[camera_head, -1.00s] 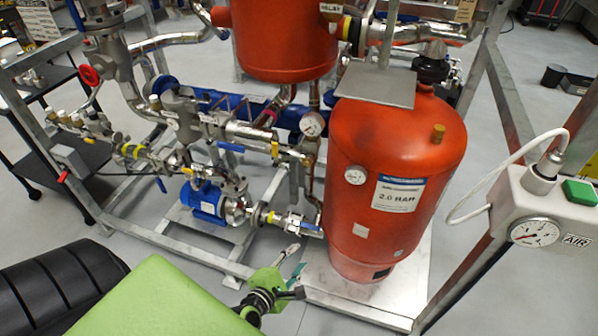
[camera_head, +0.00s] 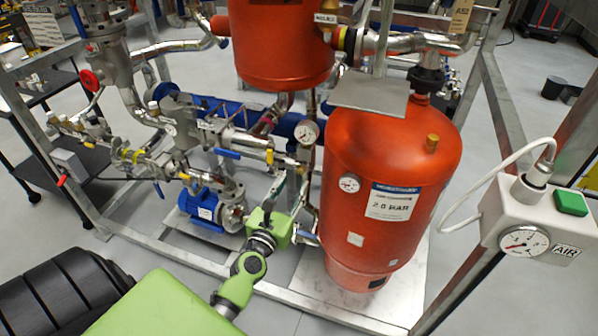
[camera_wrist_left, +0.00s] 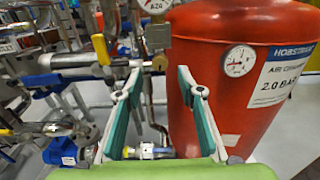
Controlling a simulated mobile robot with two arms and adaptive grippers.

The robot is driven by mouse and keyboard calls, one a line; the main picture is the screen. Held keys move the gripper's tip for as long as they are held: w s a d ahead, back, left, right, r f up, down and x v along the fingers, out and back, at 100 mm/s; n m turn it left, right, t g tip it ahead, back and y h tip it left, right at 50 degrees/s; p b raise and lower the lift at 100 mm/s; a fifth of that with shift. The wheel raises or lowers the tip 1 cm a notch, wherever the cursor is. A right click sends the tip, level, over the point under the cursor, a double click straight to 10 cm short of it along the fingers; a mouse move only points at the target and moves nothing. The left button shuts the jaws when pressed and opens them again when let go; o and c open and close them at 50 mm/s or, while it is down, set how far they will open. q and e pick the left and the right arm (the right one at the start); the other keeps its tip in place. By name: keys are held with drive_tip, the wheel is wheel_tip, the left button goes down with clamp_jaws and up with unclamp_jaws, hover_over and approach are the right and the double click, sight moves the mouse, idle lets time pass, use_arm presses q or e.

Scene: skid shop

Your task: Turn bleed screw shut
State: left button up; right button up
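I cannot tell which small fitting is the bleed screw. A red tank (camera_head: 385,245) carries a brass fitting (camera_head: 432,143) on its top right shoulder. My left gripper (camera_head: 290,188) reaches in front of the pipework, just left of the tank. In the left wrist view the gripper (camera_wrist_left: 158,82) is open, its two green-backed fingers spread with nothing between them. My right gripper is not in view.
A blue pump (camera_head: 203,203) sits low left of my gripper. A white air box (camera_head: 555,225) with a green button stands at right. Grey frame rails (camera_head: 280,290) cross below.

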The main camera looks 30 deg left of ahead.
sight(300, 173)
use_arm(q)
drive_tip(key=shift+x, duration=2.75)
clamp_jaws()
